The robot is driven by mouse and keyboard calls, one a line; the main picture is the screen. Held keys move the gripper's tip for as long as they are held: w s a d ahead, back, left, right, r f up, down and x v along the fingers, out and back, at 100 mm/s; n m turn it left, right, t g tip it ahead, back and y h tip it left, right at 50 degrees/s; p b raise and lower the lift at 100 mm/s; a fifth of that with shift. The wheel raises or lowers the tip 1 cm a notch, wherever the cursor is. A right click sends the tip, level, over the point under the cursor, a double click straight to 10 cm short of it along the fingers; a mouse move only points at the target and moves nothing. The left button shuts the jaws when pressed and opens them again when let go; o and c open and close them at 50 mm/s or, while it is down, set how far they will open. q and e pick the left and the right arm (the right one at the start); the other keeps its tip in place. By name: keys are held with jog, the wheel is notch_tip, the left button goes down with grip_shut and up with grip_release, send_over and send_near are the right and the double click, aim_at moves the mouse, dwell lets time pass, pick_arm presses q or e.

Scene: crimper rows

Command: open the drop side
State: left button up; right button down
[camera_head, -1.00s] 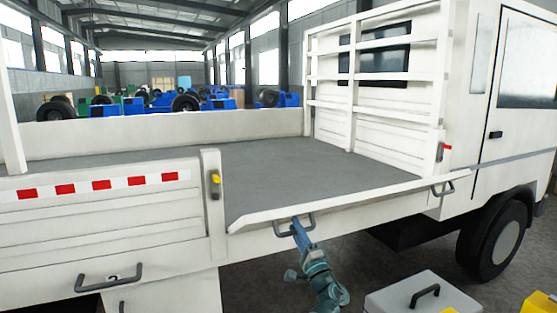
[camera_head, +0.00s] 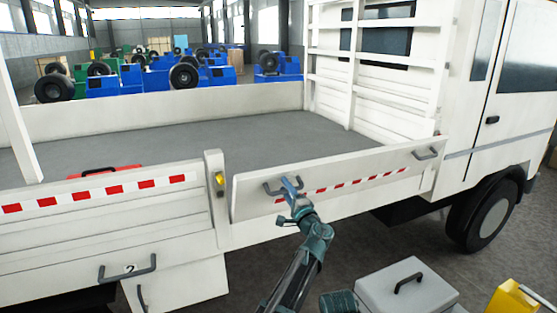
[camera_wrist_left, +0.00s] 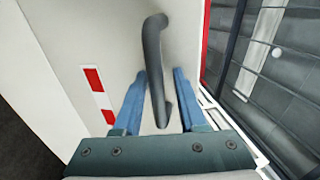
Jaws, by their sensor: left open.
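The drop side (camera_head: 345,170) is the white front side panel of the truck bed, with grey handles and a red-and-white strip. It leans outward from the corner post, with its outer face in view. My left gripper (camera_head: 291,187) is at its left handle (camera_head: 268,188). In the left wrist view the handle (camera_wrist_left: 153,60) runs between the two blue fingers of my left gripper (camera_wrist_left: 157,100), which are open on either side of it. The right handle (camera_head: 425,154) is free. A yellow latch (camera_head: 219,180) sits on the post (camera_head: 213,200). My right gripper is out of view.
The rear side panel (camera_head: 100,215) stands upright. A red case (camera_head: 105,170) lies behind it on the grey bed floor (camera_head: 230,145). A grey-white toolbox (camera_head: 405,290) and a yellow box (camera_head: 515,300) stand on the ground at the lower right, near my arm.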

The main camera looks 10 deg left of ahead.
aim_at(278, 171)
pick_arm(q)
jog(key=w+a+r+p, duration=0.1)
jog(key=p, duration=0.1)
jog(key=w+r+g+h+p, duration=0.1)
jog(key=p, duration=0.1)
jog(key=w+a+r+g+p, duration=0.1)
jog(key=p, duration=0.2)
jog(key=shift+w+a+r, duration=0.3)
jog(key=shift+w, duration=0.05)
jog(key=shift+w+a+g+h+p, duration=0.5)
jog(key=shift+w+p, duration=0.15)
jog(key=shift+p, duration=0.45)
